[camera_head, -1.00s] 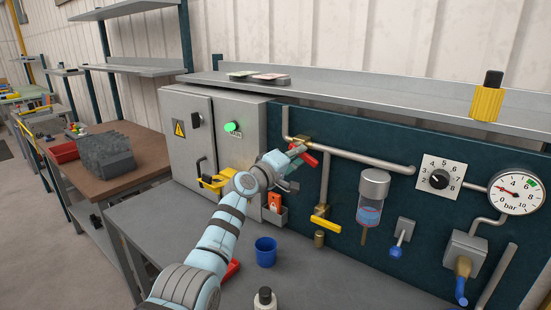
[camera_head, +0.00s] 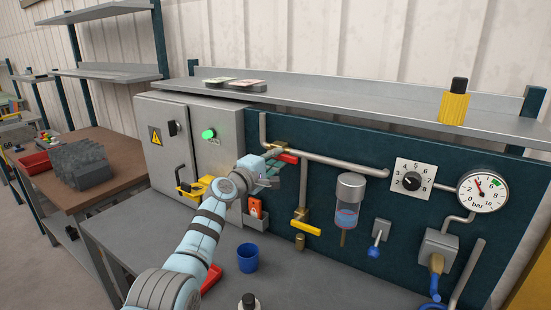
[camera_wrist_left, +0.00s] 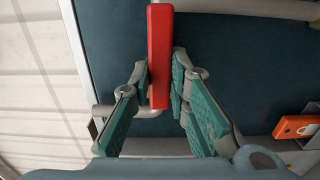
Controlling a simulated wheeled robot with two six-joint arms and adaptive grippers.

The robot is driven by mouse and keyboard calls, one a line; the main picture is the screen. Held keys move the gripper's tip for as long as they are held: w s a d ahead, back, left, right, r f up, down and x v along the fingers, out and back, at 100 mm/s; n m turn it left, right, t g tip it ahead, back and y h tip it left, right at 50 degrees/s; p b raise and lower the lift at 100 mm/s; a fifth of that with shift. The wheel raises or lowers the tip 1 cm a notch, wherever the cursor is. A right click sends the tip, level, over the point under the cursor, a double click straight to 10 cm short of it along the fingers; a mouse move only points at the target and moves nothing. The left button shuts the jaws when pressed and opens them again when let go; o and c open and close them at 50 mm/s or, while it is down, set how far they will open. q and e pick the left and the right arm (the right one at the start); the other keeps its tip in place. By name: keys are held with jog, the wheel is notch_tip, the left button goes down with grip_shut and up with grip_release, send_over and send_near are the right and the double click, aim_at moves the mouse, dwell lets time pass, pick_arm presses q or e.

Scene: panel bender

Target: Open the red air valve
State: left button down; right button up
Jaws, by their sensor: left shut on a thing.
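The red air valve handle (camera_head: 288,158) sits on the brass valve at the upper left of the dark panel, where the pipe turns. In the left wrist view the handle (camera_wrist_left: 160,50) is a long red bar standing upright in the picture. My left gripper (camera_head: 272,170) reaches it from the front. In the left wrist view the green-padded fingers of this gripper (camera_wrist_left: 162,85) lie on both sides of the handle's near end and are shut on it. Part of the valve body is hidden behind my gripper. My right gripper is not in view.
Below right are a yellow valve handle (camera_head: 306,228) and a filter bowl (camera_head: 348,203). A grey cabinet (camera_head: 210,165) stands left of the panel. A blue cup (camera_head: 247,257) stands on the grey bench (camera_head: 290,280). A shelf (camera_head: 340,108) runs above the panel.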

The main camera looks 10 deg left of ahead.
pick_arm(q)
jog(key=c, duration=1.5)
grip_release()
jog(key=shift+d, duration=0.1)
jog(key=v, duration=1.2)
